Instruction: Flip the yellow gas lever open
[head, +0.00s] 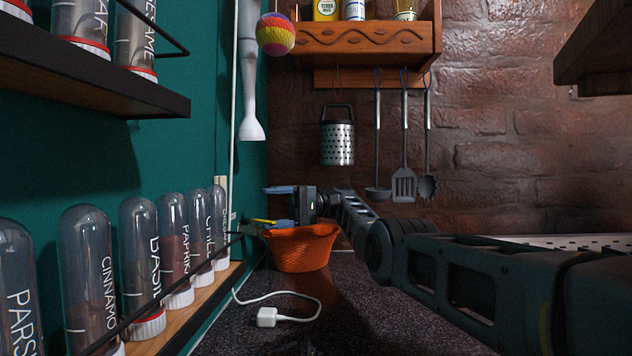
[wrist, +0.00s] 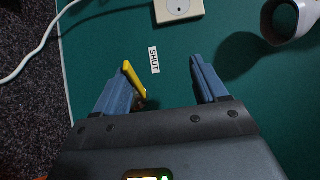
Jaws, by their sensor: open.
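The yellow gas lever (wrist: 134,78) shows in the wrist view close against the inner side of the left finger. Whether they touch I cannot tell. In the head view the lever (head: 263,222) is a small yellow bar at the teal wall, by the lower finger. My gripper (wrist: 158,67) is open, its two blue fingers spread toward the wall with an empty gap right of the lever. It also shows in the head view (head: 266,206), above the basket. A white label reading "SHUT" (wrist: 154,60) is on the wall just beyond the lever. The lever's base is mostly hidden.
An orange basket (head: 300,250) stands on the dark counter below my gripper. A white cable with a plug (head: 268,317) lies in front. Spice jars (head: 140,255) line a shelf at left. A wall socket (wrist: 180,8) is beyond the fingers. A grater (head: 337,140) hangs behind.

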